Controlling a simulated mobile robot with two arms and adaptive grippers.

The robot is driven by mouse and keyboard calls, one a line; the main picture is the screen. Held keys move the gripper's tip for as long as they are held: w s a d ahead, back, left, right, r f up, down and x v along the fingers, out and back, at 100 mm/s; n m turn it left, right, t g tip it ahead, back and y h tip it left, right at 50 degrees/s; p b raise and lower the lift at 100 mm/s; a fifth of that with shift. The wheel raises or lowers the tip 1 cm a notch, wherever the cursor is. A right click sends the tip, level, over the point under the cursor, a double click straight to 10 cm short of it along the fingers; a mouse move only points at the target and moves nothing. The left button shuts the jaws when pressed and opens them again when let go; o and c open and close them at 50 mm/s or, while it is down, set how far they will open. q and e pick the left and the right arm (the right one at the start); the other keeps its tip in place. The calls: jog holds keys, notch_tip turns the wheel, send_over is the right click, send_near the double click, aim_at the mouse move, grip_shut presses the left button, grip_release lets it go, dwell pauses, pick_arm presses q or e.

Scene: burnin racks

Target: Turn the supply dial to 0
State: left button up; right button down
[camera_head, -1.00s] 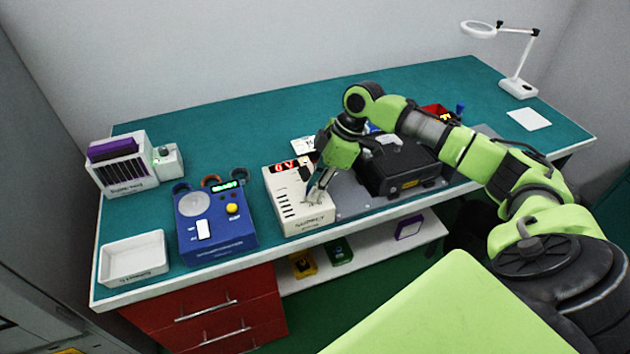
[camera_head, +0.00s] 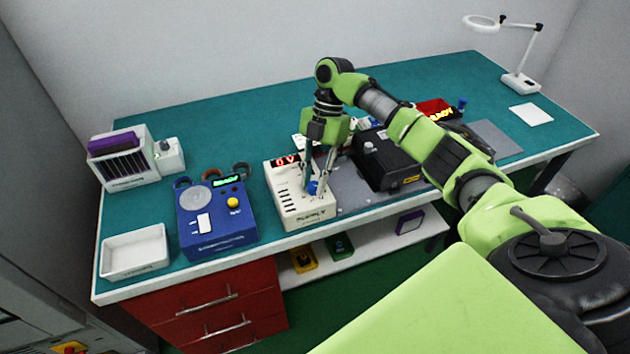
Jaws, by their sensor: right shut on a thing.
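The supply (camera_head: 291,214) is a cream box near the front edge of the bench. Its red display (camera_head: 286,161) shows what looks like "0 V". My right gripper (camera_head: 313,188) points down over the supply's top and is shut on the blue dial (camera_head: 312,188). The fingers and the tilt of the view partly hide the dial, so I cannot read its pointer. My left gripper is not in view.
A blue tester (camera_head: 222,239) with a lit green display stands left of the supply. A white tray (camera_head: 135,270) lies at the bench's left front. A black box (camera_head: 386,165) on a grey mat stands close to the right of the supply. A lamp (camera_head: 519,84) stands at the back right.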

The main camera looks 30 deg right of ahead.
jog(key=n, duration=0.1)
jog(key=n+g, duration=0.1)
jog(key=n, duration=0.1)
jog(key=shift+w+a+h+b, duration=0.15)
jog(key=shift+h+b, duration=0.15)
jog(key=shift+b, duration=0.05)
jog(key=n+h, duration=0.1)
jog(key=n, duration=0.1)
jog(key=shift+r+n+g, duration=0.1)
jog(key=shift+n+g, duration=0.2)
jog(key=shift+g, duration=0.1)
jog(key=n, duration=0.2)
jog(key=n+h+p, duration=0.1)
jog(key=n, duration=0.1)
jog(key=shift+a+g+h+p, duration=0.15)
jog(key=shift+g+h+p, duration=0.15)
jog(key=shift+n+h+p, duration=0.45)
jog(key=shift+n+h, duration=0.15)
jog(key=shift+n, duration=1.1)
jog(key=c, duration=1.8)
grip_release()
